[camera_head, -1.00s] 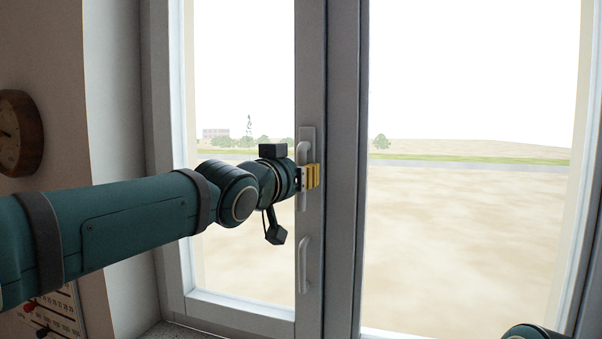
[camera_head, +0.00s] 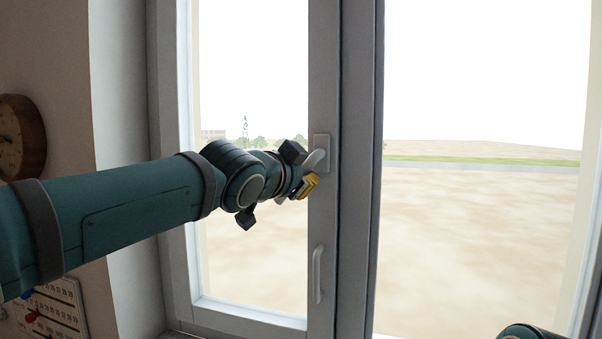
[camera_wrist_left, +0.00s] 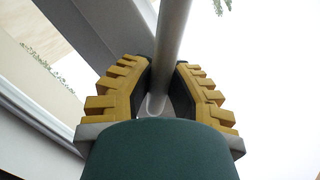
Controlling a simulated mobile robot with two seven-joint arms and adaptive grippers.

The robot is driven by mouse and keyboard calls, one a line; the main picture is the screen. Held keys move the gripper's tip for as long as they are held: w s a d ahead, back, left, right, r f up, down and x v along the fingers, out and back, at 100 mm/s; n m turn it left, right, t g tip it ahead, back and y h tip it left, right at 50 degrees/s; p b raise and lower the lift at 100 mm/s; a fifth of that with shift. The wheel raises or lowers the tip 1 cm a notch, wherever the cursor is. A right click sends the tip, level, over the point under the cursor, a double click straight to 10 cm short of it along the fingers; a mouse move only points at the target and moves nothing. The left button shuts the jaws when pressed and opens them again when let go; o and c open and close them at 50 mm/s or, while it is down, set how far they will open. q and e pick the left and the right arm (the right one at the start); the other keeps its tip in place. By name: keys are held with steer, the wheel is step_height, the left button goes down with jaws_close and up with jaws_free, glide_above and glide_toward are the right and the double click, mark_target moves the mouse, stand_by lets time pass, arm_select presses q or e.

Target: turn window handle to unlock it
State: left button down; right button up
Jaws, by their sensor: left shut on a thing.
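The window handle (camera_head: 317,158) is a pale grey lever on an upright plate on the window frame, left of the centre post in the head view. The lever slants down to the left from its pivot. My left gripper (camera_head: 304,188) is at its free end, with yellow fingertips showing. In the left wrist view the handle's bar (camera_wrist_left: 171,40) runs between the two yellow-ridged fingers of my left gripper (camera_wrist_left: 161,85), which are shut on it. The lever's end in the head view is partly hidden by the gripper. The fingers of my right gripper are not in view.
A second, fixed pull handle (camera_head: 318,274) stands upright lower on the same frame. The window's centre post (camera_head: 361,200) is just to the right. A round wooden clock (camera_head: 22,138) and a calendar (camera_head: 52,308) hang on the left wall.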

arm_select(q)
steer(key=m+p, duration=0.1)
steer(key=r+m+y, duration=0.1)
steer(key=m, duration=0.1)
steer(key=a+r+m+p, duration=0.1)
steer(key=shift+w+a+m+y+p, duration=0.1)
steer(key=shift+w+m+y+p, duration=0.1)
steer(key=shift+m+y+p, duration=0.15)
steer(key=shift+a+r+m+y+p, duration=0.1)
steer(key=shift+r+m+y+p, duration=0.25)
steer(key=shift+m, duration=0.55)
steer(key=shift+a+r+m+y+p, duration=0.15)
steer(key=shift+r+m+p, duration=0.25)
steer(key=shift+m, duration=0.45)
steer(key=shift+d+r, duration=0.1)
steer(key=c, duration=0.9)
jaws_free()
steer(key=v, duration=1.2)
